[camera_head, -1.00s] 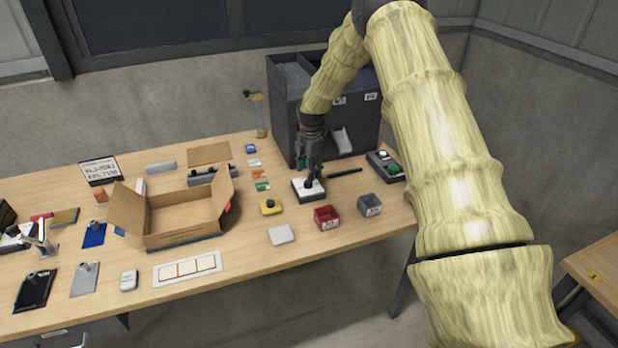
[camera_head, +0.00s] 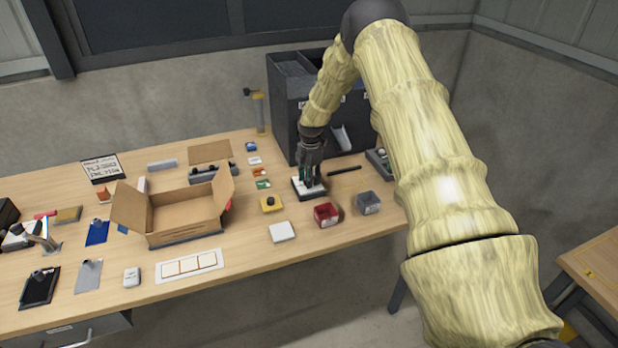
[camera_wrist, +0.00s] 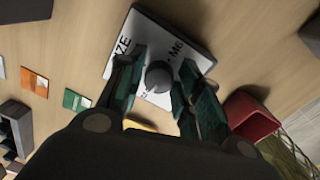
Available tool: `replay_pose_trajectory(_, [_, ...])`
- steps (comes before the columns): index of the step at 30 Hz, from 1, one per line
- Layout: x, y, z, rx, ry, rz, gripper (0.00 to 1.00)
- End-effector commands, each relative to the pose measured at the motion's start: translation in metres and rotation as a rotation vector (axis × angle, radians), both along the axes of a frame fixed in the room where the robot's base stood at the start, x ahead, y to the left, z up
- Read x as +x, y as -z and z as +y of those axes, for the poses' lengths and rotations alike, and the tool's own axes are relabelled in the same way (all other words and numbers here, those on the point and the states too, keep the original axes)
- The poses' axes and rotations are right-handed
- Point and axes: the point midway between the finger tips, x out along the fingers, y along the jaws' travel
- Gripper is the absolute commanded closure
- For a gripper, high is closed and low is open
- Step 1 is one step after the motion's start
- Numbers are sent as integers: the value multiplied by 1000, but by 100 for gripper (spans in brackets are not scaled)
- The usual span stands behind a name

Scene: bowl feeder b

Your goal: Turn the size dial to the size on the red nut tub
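The size dial is a white plate on a dark base (camera_head: 297,184), with a dark round knob (camera_wrist: 158,77). In the wrist view its plate shows "M6" and part of the word "SIZE". My gripper (camera_wrist: 163,72) points down over the dial, with its fingers open on either side of the knob. Light plate shows between the knob and the left finger; contact at the right finger is unclear. The red nut tub (camera_head: 326,214) stands in front of the dial, and its red wall shows in the wrist view (camera_wrist: 250,117). Its label is too small to read.
A grey tub (camera_head: 369,203) stands right of the red one. A yellow box with a black button (camera_head: 271,204) and a white pad (camera_head: 282,232) lie to the left. A black bar (camera_head: 345,171) and the dark feeder cabinet (camera_head: 284,115) are behind. An open carton (camera_head: 185,232) stands further left.

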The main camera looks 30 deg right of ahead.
Motion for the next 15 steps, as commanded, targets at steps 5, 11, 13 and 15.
replay_pose_trajectory(5, [0, 0, 0, 0, 0, 0, 95])
replay_pose_trajectory(11, [0, 0, 0, 0, 12, 0, 95])
replay_pose_trajectory(13, [0, 0, 0, 0, 29, 0, 95])
replay_pose_trajectory(15, [0, 1, 1, -1, 53, 0, 95])
